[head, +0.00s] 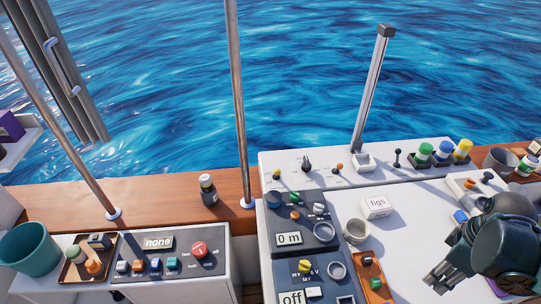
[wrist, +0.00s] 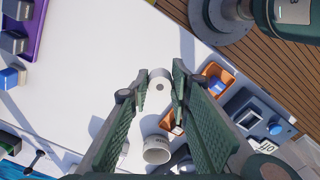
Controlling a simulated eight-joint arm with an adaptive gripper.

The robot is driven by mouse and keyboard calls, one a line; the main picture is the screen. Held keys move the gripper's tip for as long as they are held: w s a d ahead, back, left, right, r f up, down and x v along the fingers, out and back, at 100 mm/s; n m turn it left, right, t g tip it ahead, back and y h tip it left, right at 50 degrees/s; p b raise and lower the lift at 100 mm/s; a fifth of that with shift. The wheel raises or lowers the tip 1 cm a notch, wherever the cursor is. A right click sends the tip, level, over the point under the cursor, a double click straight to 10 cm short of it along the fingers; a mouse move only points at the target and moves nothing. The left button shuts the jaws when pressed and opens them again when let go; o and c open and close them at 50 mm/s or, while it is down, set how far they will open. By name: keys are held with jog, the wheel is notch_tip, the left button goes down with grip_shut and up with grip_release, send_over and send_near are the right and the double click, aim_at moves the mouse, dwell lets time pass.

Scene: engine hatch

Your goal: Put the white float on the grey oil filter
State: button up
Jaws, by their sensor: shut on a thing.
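My gripper (wrist: 160,88) is shut on a small pale cylinder with a hole in its top, which looks like the white float (wrist: 160,80). In the head view my gripper (head: 432,284) is low at the right above the white worktop, and the float cannot be made out there. A pale grey round thing with dark lettering, likely the oil filter (wrist: 157,152), stands below the float in the wrist view, apart from it. It shows in the head view (head: 357,232) left of my gripper, upright on the worktop.
An orange tray (head: 367,260) lies beside the likely filter. A white box marked figs (head: 376,207) stands behind it. Dark control panels (head: 296,237) lie to its left. A purple tray (wrist: 28,40) is at the wrist view's left. White worktop (wrist: 105,45) is bare between.

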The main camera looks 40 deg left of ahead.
jog(key=w+a+r+n+p, duration=0.1)
jog(key=a+r+n, duration=0.15)
jog(key=a, duration=1.05)
jog(key=w+a+r+n+p, duration=0.15)
jog(key=a+n, duration=0.25)
jog(key=a, duration=0.8)
jog(key=w+a+r+n, duration=0.2)
jog(key=a+r+n, duration=0.15)
jog(key=a, duration=0.95)
jog(key=s+a+r+n, duration=0.25)
jog(key=s+a, duration=0.45)
jog(key=a, duration=0.8)
jog(key=s+a+r+n, duration=0.1)
jog(key=s+a+n, duration=0.2)
jog(key=s+a, duration=0.8)
jog(key=s+a+r+n, duration=0.2)
jog(key=s+a+n, duration=0.15)
jog(key=a, duration=1.45)
jog(key=w+a+f+m+p, duration=0.2)
jog(key=w+a+f+p, duration=0.1)
jog(key=w+f, duration=0.5)
jog(key=shift+w+a+f+p, duration=0.4)
jog(key=shift+a+f, duration=0.25)
jog(key=shift+f, duration=0.25)
